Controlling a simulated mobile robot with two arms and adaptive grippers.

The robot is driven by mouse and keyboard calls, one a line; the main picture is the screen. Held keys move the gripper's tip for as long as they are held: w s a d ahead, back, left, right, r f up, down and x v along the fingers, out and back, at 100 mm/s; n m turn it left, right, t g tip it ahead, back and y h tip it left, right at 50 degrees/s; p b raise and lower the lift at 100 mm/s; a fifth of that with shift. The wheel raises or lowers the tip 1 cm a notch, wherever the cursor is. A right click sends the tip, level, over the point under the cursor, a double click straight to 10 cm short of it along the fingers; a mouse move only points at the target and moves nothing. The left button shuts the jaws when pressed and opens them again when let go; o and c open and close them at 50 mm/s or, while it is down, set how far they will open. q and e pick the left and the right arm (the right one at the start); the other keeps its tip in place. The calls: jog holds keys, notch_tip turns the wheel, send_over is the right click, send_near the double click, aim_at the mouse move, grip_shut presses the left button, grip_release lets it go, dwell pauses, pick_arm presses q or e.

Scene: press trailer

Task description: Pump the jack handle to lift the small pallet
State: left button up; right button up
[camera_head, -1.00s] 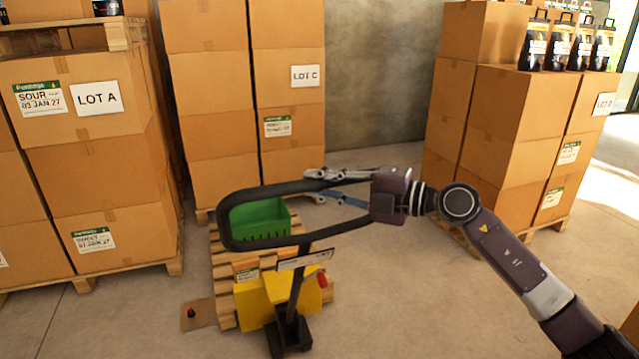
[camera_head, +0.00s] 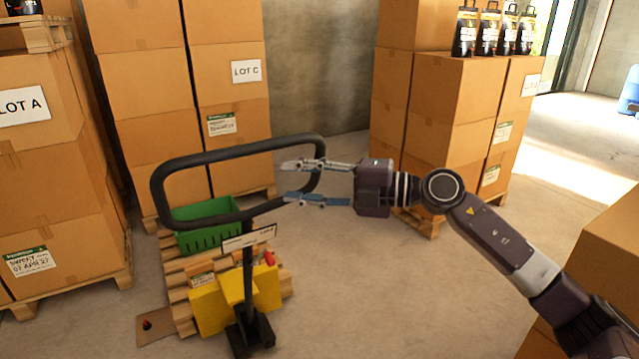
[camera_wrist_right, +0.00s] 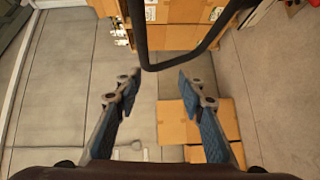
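The jack handle is a black loop (camera_head: 237,145) on a post that rises from the yellow jack body (camera_head: 235,298). Behind the jack is the small wooden pallet (camera_head: 180,262), with a green crate (camera_head: 205,228) on it. My right gripper (camera_head: 286,181) is open at the right end of the loop. Its fingers overlap that end in the head view, and its palm is apart from it. In the right wrist view, the handle's bent bar (camera_wrist_right: 148,40) lies near and ahead of the spread fingertips; contact cannot be told. My left gripper is out of view.
Tall carton stacks on pallets stand at the left (camera_head: 65,150), behind the small pallet (camera_head: 225,90) and at the right (camera_head: 450,110). Another carton (camera_head: 600,270) is close at the lower right. The concrete floor (camera_head: 420,295) between is free.

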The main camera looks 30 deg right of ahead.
jog(key=shift+v, duration=2.35)
